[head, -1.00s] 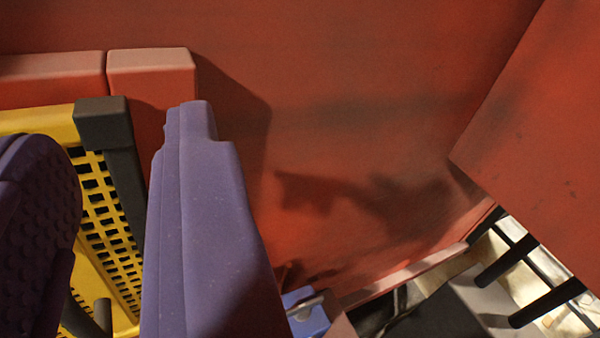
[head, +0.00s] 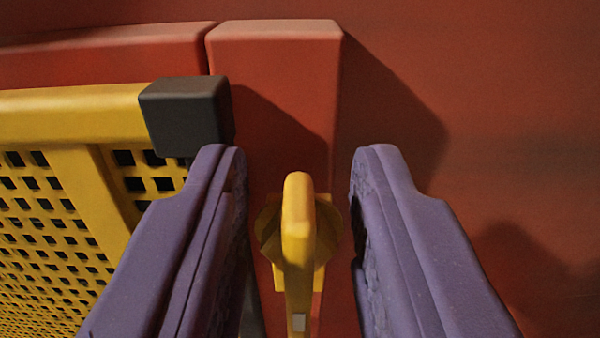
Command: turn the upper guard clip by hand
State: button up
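The upper guard clip (head: 298,235) is a yellow upright lever in front of a round yellow base, mounted on a red post (head: 275,80). My gripper (head: 302,165) shows as two purple fingers, one on each side of the clip. The fingers are apart and the gripper is open. There is a visible gap between the clip and each finger. The clip's lower end runs out of the bottom of the picture.
A yellow perforated guard (head: 70,115) with a dark corner cap (head: 187,112) stands at the left, close to the left finger. A red wall (head: 500,110) fills the back and right. The space right of the right finger looks clear.

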grip_shut()
